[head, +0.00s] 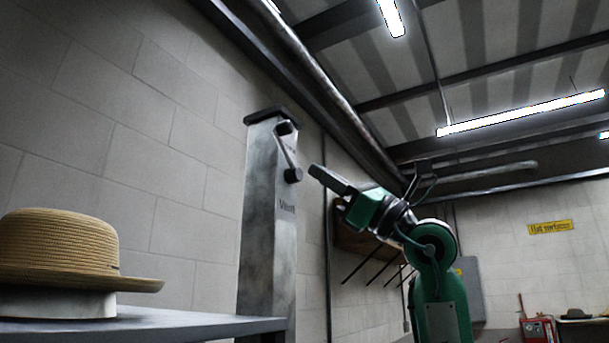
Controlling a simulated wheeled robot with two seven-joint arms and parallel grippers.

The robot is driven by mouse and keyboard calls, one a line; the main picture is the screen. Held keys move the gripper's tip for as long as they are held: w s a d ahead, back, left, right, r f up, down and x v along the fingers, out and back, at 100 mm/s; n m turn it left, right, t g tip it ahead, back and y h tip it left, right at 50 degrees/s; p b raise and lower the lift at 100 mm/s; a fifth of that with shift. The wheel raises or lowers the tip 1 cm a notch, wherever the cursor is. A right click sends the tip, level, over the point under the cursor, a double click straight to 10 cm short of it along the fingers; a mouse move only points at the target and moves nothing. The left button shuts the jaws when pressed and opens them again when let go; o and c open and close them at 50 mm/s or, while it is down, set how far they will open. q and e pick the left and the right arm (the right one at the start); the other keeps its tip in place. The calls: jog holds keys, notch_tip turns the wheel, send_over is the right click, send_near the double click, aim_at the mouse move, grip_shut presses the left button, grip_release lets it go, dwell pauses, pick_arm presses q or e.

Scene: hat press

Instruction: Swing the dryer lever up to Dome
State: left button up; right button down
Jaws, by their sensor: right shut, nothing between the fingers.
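The dryer lever (288,155) is a light metal arm with a dark round knob at its lower end. It is mounted near the top of a tall grey metal column (265,215). The lever hangs down from its pivot, tilted a little to the right. Dark lettering, too small to read surely, is on the column just below the knob. My right gripper (314,172) is shut and empty. Its tips are just right of the knob, with what looks like a small gap. My left gripper is not in view.
A straw hat (75,248) sits on a white block on a grey table (180,325) at the lower left. A dark pipe (315,75) runs overhead. A wall rack with rods (365,250) is behind my right arm. A yellow sign (550,227) hangs on the far wall.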

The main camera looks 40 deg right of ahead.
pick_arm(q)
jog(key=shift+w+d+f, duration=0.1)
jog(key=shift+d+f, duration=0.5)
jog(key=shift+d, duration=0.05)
pick_arm(e)
jog(key=shift+s+a+f, duration=0.2)
jog(key=shift+s+f, duration=0.55)
jog(key=shift+s, duration=0.2)
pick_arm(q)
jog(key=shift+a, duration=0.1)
pick_arm(e)
jog(key=shift+d, duration=0.1)
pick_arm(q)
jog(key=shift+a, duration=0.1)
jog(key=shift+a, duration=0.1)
